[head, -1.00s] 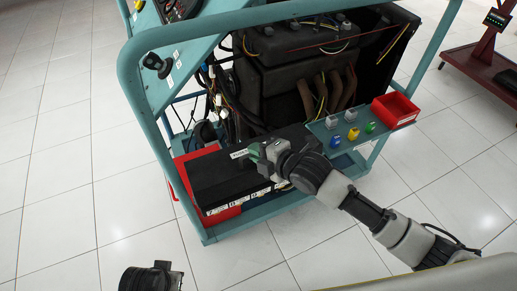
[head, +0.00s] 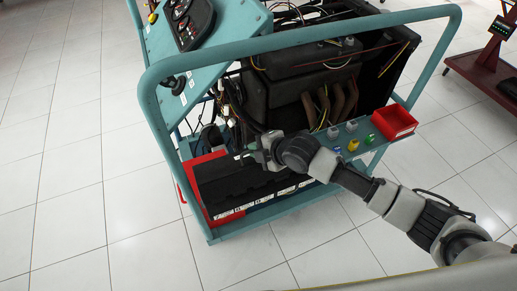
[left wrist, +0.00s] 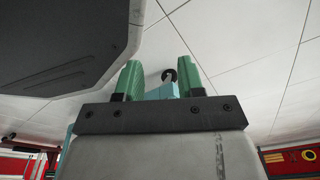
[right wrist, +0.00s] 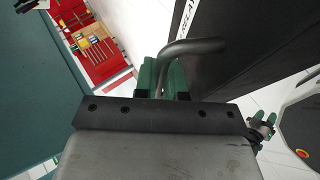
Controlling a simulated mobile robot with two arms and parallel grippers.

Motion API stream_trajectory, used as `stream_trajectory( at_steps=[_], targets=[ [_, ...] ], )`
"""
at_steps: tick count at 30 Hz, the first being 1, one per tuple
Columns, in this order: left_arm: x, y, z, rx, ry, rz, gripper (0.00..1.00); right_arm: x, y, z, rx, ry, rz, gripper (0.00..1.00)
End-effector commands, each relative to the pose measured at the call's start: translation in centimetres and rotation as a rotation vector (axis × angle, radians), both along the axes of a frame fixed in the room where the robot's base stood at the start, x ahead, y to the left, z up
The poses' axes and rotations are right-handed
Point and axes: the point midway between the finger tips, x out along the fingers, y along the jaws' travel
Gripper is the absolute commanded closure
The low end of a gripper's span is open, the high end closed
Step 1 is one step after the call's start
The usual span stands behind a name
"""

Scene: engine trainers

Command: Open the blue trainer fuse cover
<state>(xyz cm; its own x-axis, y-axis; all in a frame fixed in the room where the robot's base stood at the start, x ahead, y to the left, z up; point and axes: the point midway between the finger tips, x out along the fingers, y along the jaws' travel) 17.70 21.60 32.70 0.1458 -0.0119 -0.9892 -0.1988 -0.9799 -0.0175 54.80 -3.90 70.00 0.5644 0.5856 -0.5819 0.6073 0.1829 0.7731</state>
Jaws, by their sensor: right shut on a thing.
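The blue trainer (head: 150,92) has a black fuse box at its lower front left, with white labels along the front edge. Its black cover (head: 212,172) looks tilted up, with dark stepped shapes (head: 240,192) showing in front of it; its exact angle is hard to tell. My right gripper (head: 264,150) is at the cover's right end. In the right wrist view, its green fingers (right wrist: 162,76) are shut on a dark bent handle (right wrist: 190,48) beside the dark lettered panel (right wrist: 235,45). My left gripper (left wrist: 160,78) is open and empty, away from the cover.
A teal shelf with coloured knobs (head: 353,145) and a red bin (head: 393,123) lies right of the gripper. The teal frame rail (head: 300,33) crosses above the engine (head: 310,85). Tiled floor is free at the left and front.

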Motion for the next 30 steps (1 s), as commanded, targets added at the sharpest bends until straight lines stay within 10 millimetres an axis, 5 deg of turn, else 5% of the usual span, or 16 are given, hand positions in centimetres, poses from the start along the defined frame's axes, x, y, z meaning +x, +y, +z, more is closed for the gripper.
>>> stream_trajectory(
  at_steps=[30],
  targets=[
    [-1.7, 0.3, -1.0, 0.001, 0.01, -0.003, 0.62, 1.7, 0.5, 0.5, -0.001, 0.003, 0.0, 1.0]
  ],
)
